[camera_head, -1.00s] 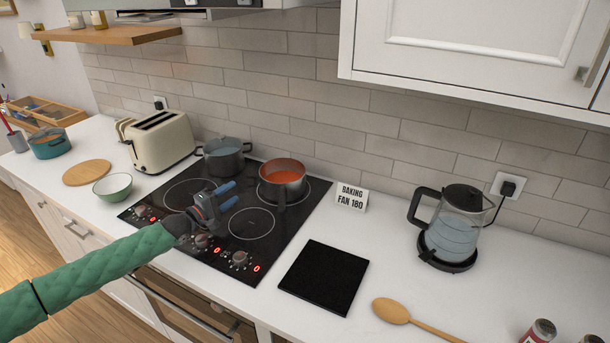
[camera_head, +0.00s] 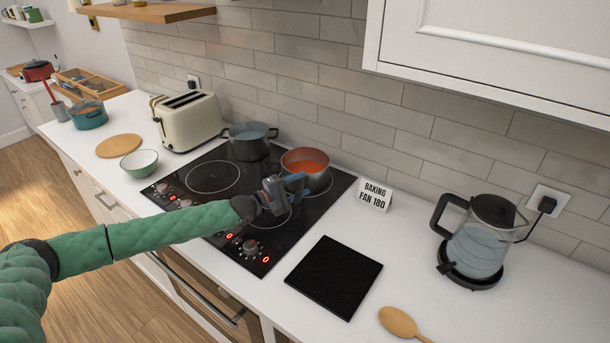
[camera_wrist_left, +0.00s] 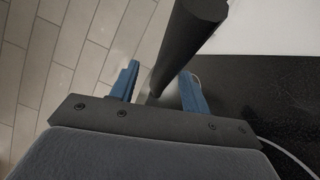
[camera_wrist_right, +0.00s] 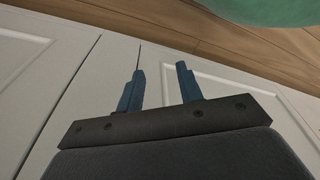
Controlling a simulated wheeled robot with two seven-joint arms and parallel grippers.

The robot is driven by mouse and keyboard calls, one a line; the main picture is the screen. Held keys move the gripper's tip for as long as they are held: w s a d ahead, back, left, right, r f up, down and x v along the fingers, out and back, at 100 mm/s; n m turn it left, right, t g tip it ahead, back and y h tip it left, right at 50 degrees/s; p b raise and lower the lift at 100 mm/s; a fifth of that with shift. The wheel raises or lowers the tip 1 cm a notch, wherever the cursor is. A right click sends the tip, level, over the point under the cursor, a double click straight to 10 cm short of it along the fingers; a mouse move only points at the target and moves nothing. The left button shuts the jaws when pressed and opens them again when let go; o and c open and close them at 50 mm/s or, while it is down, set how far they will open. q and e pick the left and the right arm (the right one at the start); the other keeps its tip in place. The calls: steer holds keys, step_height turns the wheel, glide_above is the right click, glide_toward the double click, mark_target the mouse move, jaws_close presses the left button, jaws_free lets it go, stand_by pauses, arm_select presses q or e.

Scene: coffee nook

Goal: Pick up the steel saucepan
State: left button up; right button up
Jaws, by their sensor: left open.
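The steel saucepan (camera_head: 318,181) stands at the back right of the black hob and holds orange-red contents. My left gripper (camera_head: 297,187) is at its front side, where the handle is largely hidden by the fingers. In the left wrist view a dark bar, which looks like the saucepan's handle (camera_wrist_left: 185,45), runs between the two blue fingers of my left gripper (camera_wrist_left: 160,75). These fingers are open, with a gap on each side of the bar. My right gripper (camera_wrist_right: 160,75) is open and empty in front of white cabinet doors.
A dark two-handled pot (camera_head: 250,146) stands on the hob (camera_head: 215,205), left of the saucepan. A small sign (camera_head: 374,194) and a kettle (camera_head: 478,245) are to the right. A black mat (camera_head: 335,278) lies in front. A toaster (camera_head: 188,122) and green bowl (camera_head: 139,165) stand left.

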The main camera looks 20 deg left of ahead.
arm_select(q)
steer(key=shift+x, duration=1.2)
steer(key=shift+w+d, duration=0.1)
steer(key=shift+w, duration=0.05)
jaws_close()
arm_select(e)
steer(key=shift+s+a+f, duration=0.1)
steer(key=shift+s, duration=0.35)
steer(key=shift+s+a+f, duration=0.1)
steer(key=shift+s, duration=0.3)
